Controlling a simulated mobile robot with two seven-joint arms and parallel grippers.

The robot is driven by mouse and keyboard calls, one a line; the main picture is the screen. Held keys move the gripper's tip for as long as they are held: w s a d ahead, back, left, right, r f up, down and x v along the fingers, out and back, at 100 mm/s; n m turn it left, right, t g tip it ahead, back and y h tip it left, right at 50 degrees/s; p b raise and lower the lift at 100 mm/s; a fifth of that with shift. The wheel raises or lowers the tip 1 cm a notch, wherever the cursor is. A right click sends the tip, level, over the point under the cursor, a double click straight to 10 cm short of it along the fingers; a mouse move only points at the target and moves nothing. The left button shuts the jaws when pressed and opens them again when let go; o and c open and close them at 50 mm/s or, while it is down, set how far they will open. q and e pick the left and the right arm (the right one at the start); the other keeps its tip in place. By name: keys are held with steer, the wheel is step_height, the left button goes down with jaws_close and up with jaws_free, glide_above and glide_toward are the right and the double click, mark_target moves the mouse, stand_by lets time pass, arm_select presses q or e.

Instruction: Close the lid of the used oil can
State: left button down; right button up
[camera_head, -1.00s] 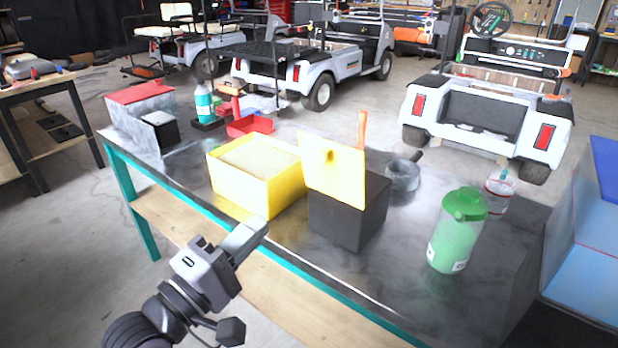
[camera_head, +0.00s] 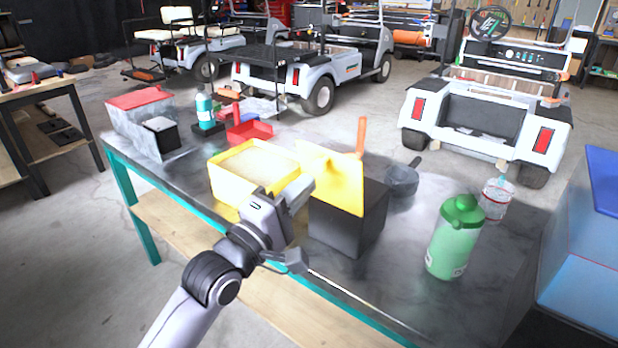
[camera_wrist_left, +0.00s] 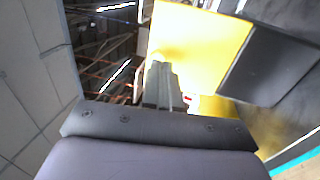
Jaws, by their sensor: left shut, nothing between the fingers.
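The used oil can is a black box (camera_head: 347,222) on the workbench. Its yellow lid (camera_head: 338,180) stands open, raised above the box and leaning towards the left. In the left wrist view the lid (camera_wrist_left: 200,45) fills the upper middle, with the black can (camera_wrist_left: 272,65) to its right. My left gripper (camera_head: 303,190) is shut and empty, at the left side of the lid. Its fingers (camera_wrist_left: 158,85) reach towards the lid's face in the wrist view; I cannot tell if they touch it. My right gripper is not in view.
A yellow bin (camera_head: 240,190) stands close left of the can, behind my left gripper. A green jug (camera_head: 452,245), a grey pan (camera_head: 401,181) and a clear bottle (camera_head: 496,200) stand to the right. An orange upright piece (camera_head: 361,137) shows behind the lid.

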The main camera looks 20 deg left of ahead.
arm_select(q)
steer(key=shift+x, duration=1.15)
